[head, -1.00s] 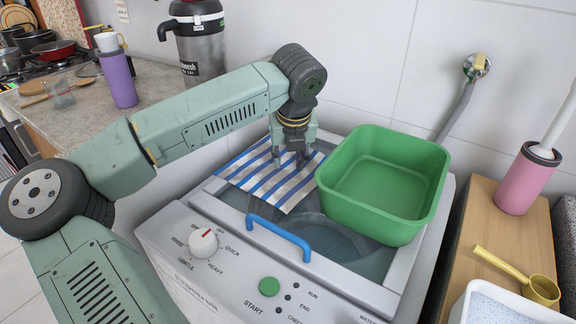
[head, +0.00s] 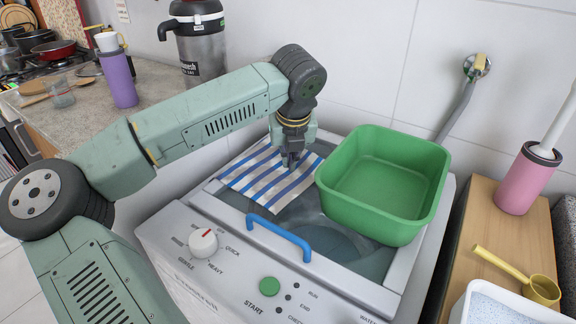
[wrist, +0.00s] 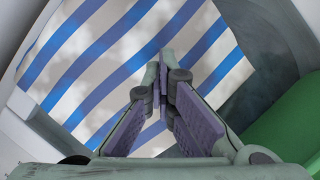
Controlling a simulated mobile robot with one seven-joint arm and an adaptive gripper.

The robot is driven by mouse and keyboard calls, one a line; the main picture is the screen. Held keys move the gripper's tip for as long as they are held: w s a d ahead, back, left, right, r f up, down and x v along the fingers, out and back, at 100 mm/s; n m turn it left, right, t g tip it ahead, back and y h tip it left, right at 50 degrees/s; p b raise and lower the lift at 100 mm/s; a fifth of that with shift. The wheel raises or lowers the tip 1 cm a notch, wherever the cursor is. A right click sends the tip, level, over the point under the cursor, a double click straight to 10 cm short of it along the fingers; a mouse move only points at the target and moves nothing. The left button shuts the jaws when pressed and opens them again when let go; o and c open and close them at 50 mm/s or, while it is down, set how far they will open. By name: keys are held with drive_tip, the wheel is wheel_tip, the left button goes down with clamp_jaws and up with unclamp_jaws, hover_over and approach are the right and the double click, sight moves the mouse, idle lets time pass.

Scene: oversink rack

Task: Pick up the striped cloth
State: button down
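The striped cloth (head: 262,175), white with blue stripes, lies on the lid of the washing machine, left of the green basin. It fills much of the wrist view (wrist: 80,65). My gripper (head: 291,164) points down onto the right part of the cloth, with its fingers closed together. In the wrist view the fingertips (wrist: 164,65) meet at the cloth, pinching a bit of it. The exact pinch is partly hidden by the fingers.
The green basin (head: 385,178) stands close to the right of my gripper. A blue handle (head: 279,237) rises from the lid in front. The tiled wall (head: 370,60) is behind. A wooden side cabinet (head: 490,225) with a pink holder (head: 525,182) stands at the right.

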drive_tip(key=shift+f, duration=0.15)
wheel_tip(320, 180, up, 12)
drive_tip(key=p, duration=0.5)
drive_tip(key=shift+p, duration=0.4)
drive_tip(key=c, duration=2.4)
unclamp_jaws()
drive_tip(key=shift+w, duration=0.1)
drive_tip(key=c, duration=0.8)
unclamp_jaws()
